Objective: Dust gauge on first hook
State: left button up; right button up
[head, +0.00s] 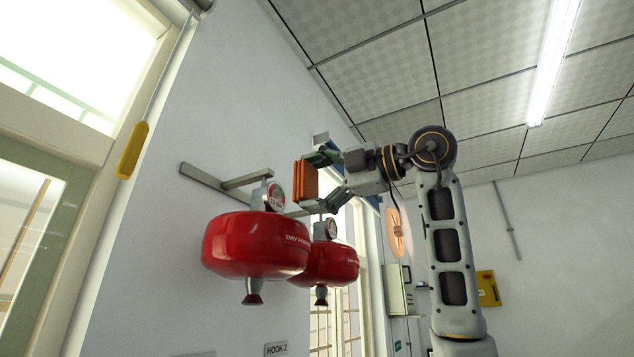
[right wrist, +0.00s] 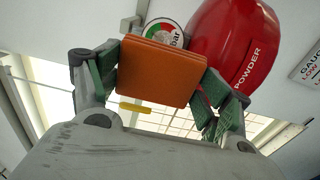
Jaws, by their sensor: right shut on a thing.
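Two red extinguishers hang side by side on wall brackets, a nearer one (head: 255,245) and a farther one (head: 330,264). The nearer one has a round red, white and green gauge (head: 276,196) on top; the farther one has a smaller gauge (head: 332,229). My right gripper (head: 308,180) is shut on an orange block-like pad (head: 306,180), just right of and above the nearer gauge. In the right wrist view the pad (right wrist: 160,71) partly covers a gauge (right wrist: 165,29) beside a red extinguisher (right wrist: 236,45). I cannot tell whether pad and gauge touch. My left gripper is out of view.
A grey bracket (head: 212,179) sticks out from the white wall. A label reading HOOK 2 (head: 276,349) is on the wall below. A yellow handle-like object (head: 132,150) hangs at the left by a window. A yellow box (head: 488,289) is on the far wall.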

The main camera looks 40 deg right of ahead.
jog(key=shift+a+x, duration=0.2)
jog(key=shift+x, duration=2.4)
jog(key=shift+w, duration=0.1)
jog(key=shift+d, duration=0.15)
jog(key=shift+w+d, duration=0.35)
jog(key=shift+d, duration=0.45)
jog(key=shift+w+d, duration=0.4)
jog(key=shift+d, duration=0.45)
jog(key=shift+a, duration=0.2)
jog(key=shift+s+a+f, duration=0.15)
jog(key=shift+s+a, duration=0.1)
jog(key=shift+a, duration=0.15)
jog(key=shift+s+a, duration=0.25)
jog(key=shift+a, duration=0.35)
jog(key=shift+s+a, duration=0.25)
jog(key=shift+a, duration=0.35)
